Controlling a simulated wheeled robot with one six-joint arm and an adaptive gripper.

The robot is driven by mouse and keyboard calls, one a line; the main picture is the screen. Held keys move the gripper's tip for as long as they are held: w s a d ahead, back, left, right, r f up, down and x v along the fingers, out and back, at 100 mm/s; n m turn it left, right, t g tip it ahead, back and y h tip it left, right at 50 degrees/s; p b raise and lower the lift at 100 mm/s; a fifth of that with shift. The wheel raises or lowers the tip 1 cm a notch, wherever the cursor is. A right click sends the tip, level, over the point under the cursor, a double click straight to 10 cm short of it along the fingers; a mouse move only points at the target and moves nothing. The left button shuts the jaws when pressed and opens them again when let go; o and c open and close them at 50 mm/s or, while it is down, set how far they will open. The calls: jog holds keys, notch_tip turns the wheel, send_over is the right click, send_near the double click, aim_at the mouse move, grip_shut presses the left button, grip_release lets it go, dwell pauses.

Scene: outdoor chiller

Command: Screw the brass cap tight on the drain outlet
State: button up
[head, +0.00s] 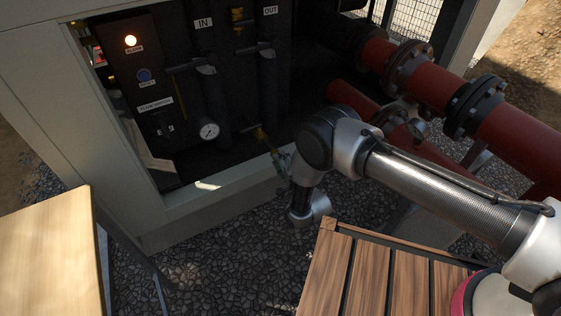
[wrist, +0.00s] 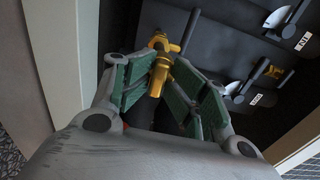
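The brass drain outlet (head: 259,133) sticks out low on the dark chiller panel, angled down and right. In the wrist view, the brass outlet (wrist: 161,43) lies beyond my fingertips. A short brass cylinder, which looks like the cap (wrist: 156,82), lies in line with it between my green finger pads. My gripper (head: 279,160) is at the outlet's end. I cannot make out the seam between cap and outlet, nor any thread.
Beside the outlet are a pressure gauge (head: 209,130), the IN and OUT pipes with lever handles, and a control box (head: 137,75) with a lit amber lamp. The cabinet's pale lower frame (head: 215,195) runs beneath. Red flanged pipes (head: 430,80) stand right. A slatted wooden table (head: 350,275) is in front.

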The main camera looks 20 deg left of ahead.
jog(key=shift+o, duration=0.3)
jog(key=o, duration=0.4)
jog(key=shift+f, duration=0.1)
jog(key=shift+d, duration=0.1)
jog(key=v, duration=1.2)
